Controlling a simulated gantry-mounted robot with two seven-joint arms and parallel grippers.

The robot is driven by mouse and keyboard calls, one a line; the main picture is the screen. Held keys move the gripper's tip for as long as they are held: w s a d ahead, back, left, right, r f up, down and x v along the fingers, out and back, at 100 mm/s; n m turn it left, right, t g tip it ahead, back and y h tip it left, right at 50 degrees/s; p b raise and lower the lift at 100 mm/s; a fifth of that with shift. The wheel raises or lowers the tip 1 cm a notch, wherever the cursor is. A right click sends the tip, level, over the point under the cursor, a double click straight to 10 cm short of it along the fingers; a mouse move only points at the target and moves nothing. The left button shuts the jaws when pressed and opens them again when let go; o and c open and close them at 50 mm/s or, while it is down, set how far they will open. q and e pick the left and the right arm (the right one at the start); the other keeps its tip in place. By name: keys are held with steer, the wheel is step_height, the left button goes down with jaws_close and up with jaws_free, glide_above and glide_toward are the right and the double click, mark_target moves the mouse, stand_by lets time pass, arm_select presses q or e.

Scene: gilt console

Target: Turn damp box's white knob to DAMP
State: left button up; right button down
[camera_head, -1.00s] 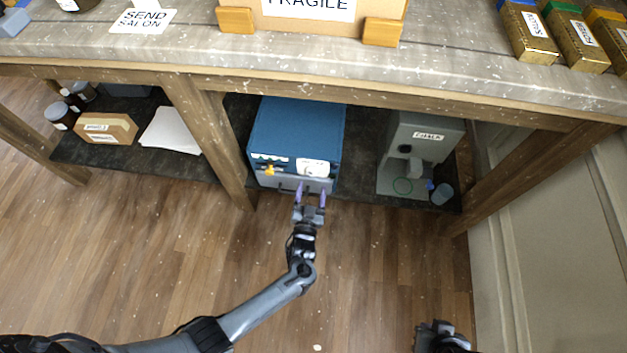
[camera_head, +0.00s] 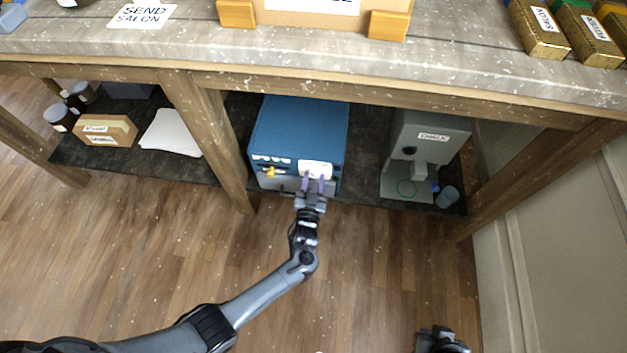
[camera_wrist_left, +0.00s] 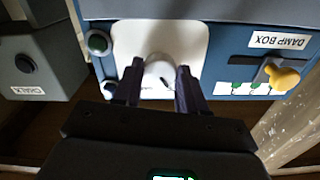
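The damp box (camera_head: 300,128) is a blue box on the lower shelf. The wrist view shows it upside down, with its DAMP BOX label (camera_wrist_left: 279,41). The white knob (camera_wrist_left: 159,72) sits on a white plate (camera_wrist_left: 188,38) on its front. My left gripper (camera_wrist_left: 157,84) is open, its two purple fingers on either side of the white knob; whether they touch it cannot be told. In the head view the left gripper (camera_head: 313,187) hides the knob. My right gripper (camera_head: 441,340) is at the bottom edge, away from the box; its fingers are not clear.
A grey machine (camera_head: 428,150) stands to the right on the shelf, a wooden post (camera_head: 212,140) to the left. The counter edge (camera_head: 350,75) overhangs above. The floor in front is clear.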

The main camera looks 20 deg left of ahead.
arm_select(q)
steer(key=c, duration=0.4)
steer(key=shift+o, duration=0.2)
steer(key=shift+m, duration=0.3)
steer(key=shift+r+m+p, duration=0.1)
steer(key=shift+m+p, duration=0.3)
steer(key=shift+m, duration=0.2)
steer(key=m+p, duration=0.1)
steer(key=m, duration=0.2)
steer(key=m+p, duration=0.1)
steer(key=m, duration=0.3)
steer(key=shift+m, duration=0.4)
steer(key=m+p, duration=0.1)
steer(key=m, duration=0.3)
steer(key=shift+a, duration=0.1)
steer(key=shift+m, duration=0.3)
